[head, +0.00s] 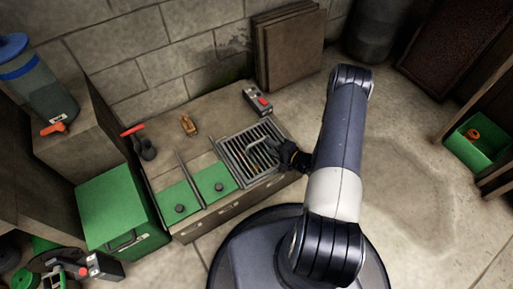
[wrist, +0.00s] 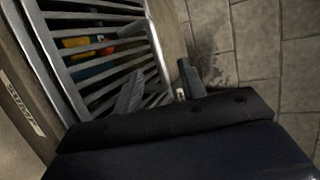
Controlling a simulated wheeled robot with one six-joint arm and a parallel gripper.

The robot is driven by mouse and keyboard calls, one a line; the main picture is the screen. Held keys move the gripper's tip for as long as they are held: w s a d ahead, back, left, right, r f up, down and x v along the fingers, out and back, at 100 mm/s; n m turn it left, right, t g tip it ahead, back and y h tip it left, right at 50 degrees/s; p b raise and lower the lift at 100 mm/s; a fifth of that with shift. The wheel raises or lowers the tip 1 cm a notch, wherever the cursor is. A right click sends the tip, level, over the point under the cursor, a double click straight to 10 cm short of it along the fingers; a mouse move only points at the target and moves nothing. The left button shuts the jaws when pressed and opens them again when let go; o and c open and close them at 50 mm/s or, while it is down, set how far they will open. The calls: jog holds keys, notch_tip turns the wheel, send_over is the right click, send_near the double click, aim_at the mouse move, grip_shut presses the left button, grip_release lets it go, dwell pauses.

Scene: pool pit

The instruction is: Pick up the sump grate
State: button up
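The sump grate (head: 237,160) is a grey metal frame with parallel bars. It lies in the top of the low block, and its bars (wrist: 100,70) fill the left of the wrist view. My gripper (head: 275,150) is at the grate's right side in the head view. In the wrist view my gripper (wrist: 160,88) has its fingers apart, one over the bars and one beyond the grate's edge. The edge runs between them with a visible gap; I cannot tell if either finger touches it. Part of the grate is hidden behind my gripper.
Yellow, red and blue things (wrist: 88,45) show beneath the bars. Two green panels (head: 215,183) are left of the grate. A grey device with a red button (head: 258,99) and a brown object (head: 188,125) lie on the block. Boards (head: 288,45) lean on the wall behind.

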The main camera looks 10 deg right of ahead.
aim_at(259, 142)
jog(key=x, duration=0.2)
jog(key=shift+w+a+f, duration=0.15)
jog(key=shift+w+a, duration=0.05)
jog(key=shift+w, duration=0.1)
jog(key=b+x, duration=0.1)
jog(key=x, duration=0.1)
jog(key=b+x, duration=0.1)
jog(key=x, duration=0.1)
jog(key=shift+w+f+b, duration=0.1)
jog(key=shift+f+b, duration=0.2)
jog(key=shift+w+a, duration=0.15)
jog(key=shift+w, duration=0.15)
grip_shut()
dwell(0.7)
